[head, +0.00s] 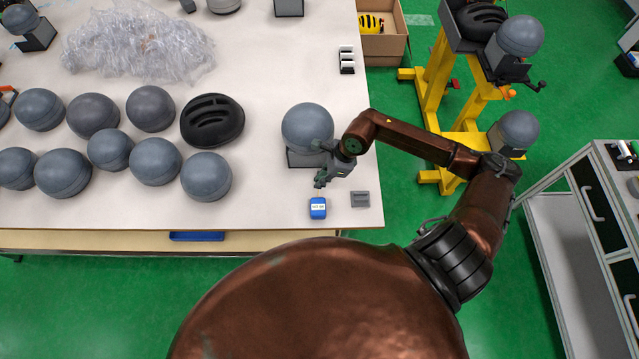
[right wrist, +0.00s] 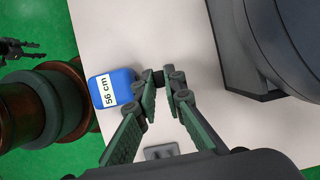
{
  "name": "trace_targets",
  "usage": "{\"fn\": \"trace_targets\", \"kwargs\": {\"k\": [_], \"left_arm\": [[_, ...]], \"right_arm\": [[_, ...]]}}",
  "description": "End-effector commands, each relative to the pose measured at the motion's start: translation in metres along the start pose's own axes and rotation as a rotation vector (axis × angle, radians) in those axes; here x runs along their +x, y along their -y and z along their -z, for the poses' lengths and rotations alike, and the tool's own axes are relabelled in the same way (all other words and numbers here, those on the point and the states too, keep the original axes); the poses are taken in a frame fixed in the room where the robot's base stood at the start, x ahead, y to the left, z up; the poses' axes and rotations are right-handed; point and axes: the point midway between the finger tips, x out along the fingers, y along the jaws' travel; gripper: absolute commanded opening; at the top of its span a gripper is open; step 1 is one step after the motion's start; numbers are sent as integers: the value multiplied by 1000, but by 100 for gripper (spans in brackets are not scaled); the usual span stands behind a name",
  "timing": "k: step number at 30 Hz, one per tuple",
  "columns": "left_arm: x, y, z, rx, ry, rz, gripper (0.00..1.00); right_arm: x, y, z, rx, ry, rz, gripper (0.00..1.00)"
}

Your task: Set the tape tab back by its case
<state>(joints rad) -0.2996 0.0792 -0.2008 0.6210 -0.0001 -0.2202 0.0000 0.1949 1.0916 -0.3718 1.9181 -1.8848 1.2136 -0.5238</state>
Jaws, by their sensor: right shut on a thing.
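The tape case (head: 318,208) is a small blue block at the table's front edge, left of a grey slotted block. In the right wrist view the blue case (right wrist: 112,88) carries a white label reading "56 cm". My right gripper (head: 321,182) is just behind the case, low over the table. In the right wrist view its fingers (right wrist: 168,78) are close together beside the case, shut on the tape tab, which the fingertips mostly hide. My left gripper (right wrist: 24,50) shows small at the wrist view's left, fingers apart.
A grey ball-shaped head form (head: 307,128) on a dark base stands right behind my right gripper. The grey slotted block (head: 360,199) lies near the table corner. Several grey balls and a black helmet (head: 212,121) fill the left. White table is bare around the case.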

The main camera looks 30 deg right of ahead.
Motion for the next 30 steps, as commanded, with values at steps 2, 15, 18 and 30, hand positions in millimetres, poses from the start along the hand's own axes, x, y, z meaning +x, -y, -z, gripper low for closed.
{"fn": "trace_targets", "kwargs": {"k": [2, 15, 18, 30], "left_arm": [[0, 0, 0, 0, 0, 0, 40], [-2, 0, 1, 0, -1, 0, 40], [-2, 0, 0, -1, -1, 0, 40], [0, 0, -1, -1, 1, 1, 40]], "right_arm": [[3, 2, 0, 0, 1, -1, 0], [36, 6, 13, -1, 1, 0, 0], [36, 6, 13, -1, 0, 0, 0], [37, 5, 14, 0, 0, -1, 27]]}}
